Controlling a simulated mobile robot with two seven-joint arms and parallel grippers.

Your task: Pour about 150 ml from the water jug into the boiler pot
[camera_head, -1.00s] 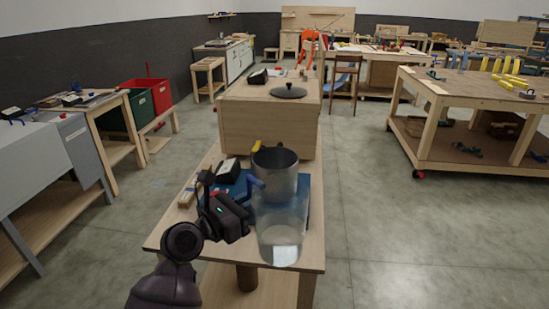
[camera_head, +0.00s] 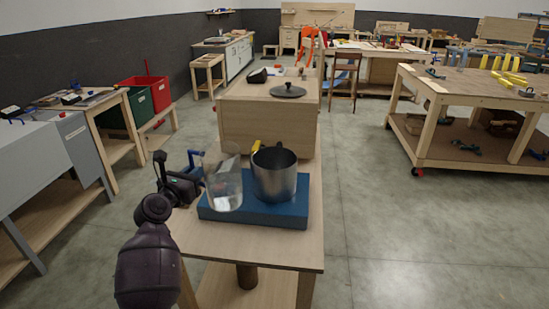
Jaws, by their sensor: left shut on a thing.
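The water jug (camera_head: 224,190) is clear, with a little water low in it. My left gripper (camera_head: 196,178) is shut on the jug, seemingly at its blue handle (camera_head: 196,158). The jug is held just left of the boiler pot (camera_head: 275,178), tilted with its top to the right, and its rim is close to the pot's rim. I cannot tell whether they touch or whether water is flowing. The boiler pot is metal, open-topped and upright on a blue block (camera_head: 258,212) on the small wooden table (camera_head: 290,255). My right gripper is not in view.
A wooden box-shaped cabinet (camera_head: 268,130) stands behind the pot, with a dark lid (camera_head: 288,91) on top. A yellow item (camera_head: 255,146) shows behind the pot's rim. A workbench (camera_head: 470,100) stands at the right, with open floor between.

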